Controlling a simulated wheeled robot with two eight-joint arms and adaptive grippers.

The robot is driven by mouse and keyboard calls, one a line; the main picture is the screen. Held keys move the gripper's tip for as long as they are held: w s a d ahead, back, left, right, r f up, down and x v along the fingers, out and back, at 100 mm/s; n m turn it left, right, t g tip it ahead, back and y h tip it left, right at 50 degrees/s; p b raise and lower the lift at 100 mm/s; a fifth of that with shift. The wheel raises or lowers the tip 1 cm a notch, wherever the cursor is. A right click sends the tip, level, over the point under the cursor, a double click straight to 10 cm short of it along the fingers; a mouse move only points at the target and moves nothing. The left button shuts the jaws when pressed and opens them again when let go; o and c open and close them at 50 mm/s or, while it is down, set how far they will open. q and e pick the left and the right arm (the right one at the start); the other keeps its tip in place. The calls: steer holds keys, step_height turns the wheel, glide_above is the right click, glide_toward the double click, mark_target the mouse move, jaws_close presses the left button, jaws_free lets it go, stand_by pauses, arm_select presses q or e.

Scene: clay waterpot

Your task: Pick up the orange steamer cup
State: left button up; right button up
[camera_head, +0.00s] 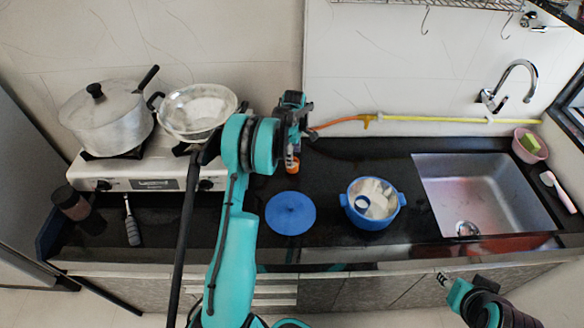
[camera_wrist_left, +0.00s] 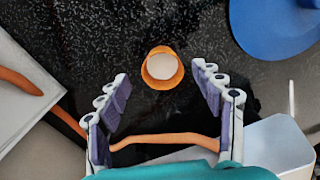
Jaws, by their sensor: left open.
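In the left wrist view the orange steamer cup (camera_wrist_left: 162,84) shows from above with a pale round inside. My left gripper (camera_head: 291,140) is above the counter at the cup, partly covered by its own wrist. In the left wrist view my left gripper (camera_wrist_left: 159,76) is open, with one finger on each side of the cup and clear gaps. Whether it is low enough to surround the cup is unclear. My right gripper (camera_head: 443,279) is low at the front right; its fingers are too small to read.
A blue lid (camera_head: 290,213) and a blue pot (camera_head: 394,212) stand right of my left arm. A gas stove (camera_head: 145,172) with a pot (camera_head: 105,120) and a pan (camera_head: 197,110) is left. The sink (camera_head: 480,190) is right.

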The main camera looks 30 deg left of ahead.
arm_select(q)
steer(key=f, duration=0.2)
steer(key=f+b, duration=0.1)
steer(key=f, duration=0.2)
steer(key=shift+s+a, duration=0.2)
steer(key=shift+r, duration=0.1)
steer(key=c, duration=1.1)
steer(key=shift+r, duration=0.15)
